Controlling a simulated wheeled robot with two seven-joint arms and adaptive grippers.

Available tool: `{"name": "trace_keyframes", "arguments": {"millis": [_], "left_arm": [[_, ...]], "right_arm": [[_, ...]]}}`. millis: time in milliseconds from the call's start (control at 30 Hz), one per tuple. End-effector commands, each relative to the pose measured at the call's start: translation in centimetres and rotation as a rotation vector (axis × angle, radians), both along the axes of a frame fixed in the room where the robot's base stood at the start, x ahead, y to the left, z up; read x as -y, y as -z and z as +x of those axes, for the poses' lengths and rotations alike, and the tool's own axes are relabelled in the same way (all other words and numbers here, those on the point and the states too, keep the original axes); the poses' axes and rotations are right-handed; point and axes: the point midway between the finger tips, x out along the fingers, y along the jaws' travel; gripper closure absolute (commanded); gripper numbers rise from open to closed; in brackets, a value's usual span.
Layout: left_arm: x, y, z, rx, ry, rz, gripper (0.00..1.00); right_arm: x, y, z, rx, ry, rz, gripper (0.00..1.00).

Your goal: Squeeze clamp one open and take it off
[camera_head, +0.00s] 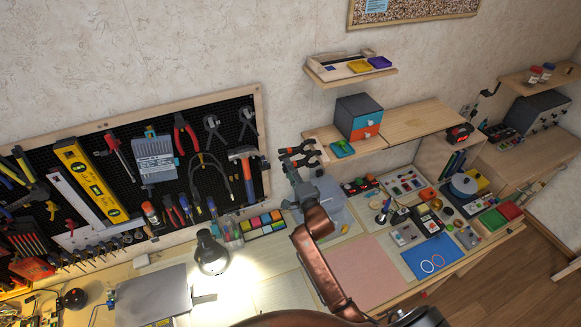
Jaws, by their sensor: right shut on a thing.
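Two spring clamps with black bodies and orange-red tips sit at the left end of the wooden shelf: an upper clamp (294,150) and a lower clamp (301,162). I cannot tell which is clamp one. My right gripper (291,170) comes up from below on my copper-coloured arm. Its fingers are at the lower clamp and are shut on it. The clamp still appears to be at the shelf's edge. The fingertips are small and partly merge with the clamp, so the exact contact is hard to see. My left gripper is not in view.
The shelf (409,123) carries a blue-and-orange drawer box (359,117) just right of the clamps. A small upper shelf (352,75) hangs above. A tool pegboard (262,105) is to the left.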

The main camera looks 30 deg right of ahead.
Motion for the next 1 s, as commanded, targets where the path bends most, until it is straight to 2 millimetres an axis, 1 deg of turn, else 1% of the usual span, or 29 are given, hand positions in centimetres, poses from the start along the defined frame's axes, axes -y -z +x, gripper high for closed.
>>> {"name": "trace_keyframes", "arguments": {"millis": [1000], "left_arm": [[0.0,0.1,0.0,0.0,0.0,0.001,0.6]], "right_arm": [[-4.9,0.0,0.3,0.001,0.0,0.001,1.0]]}}
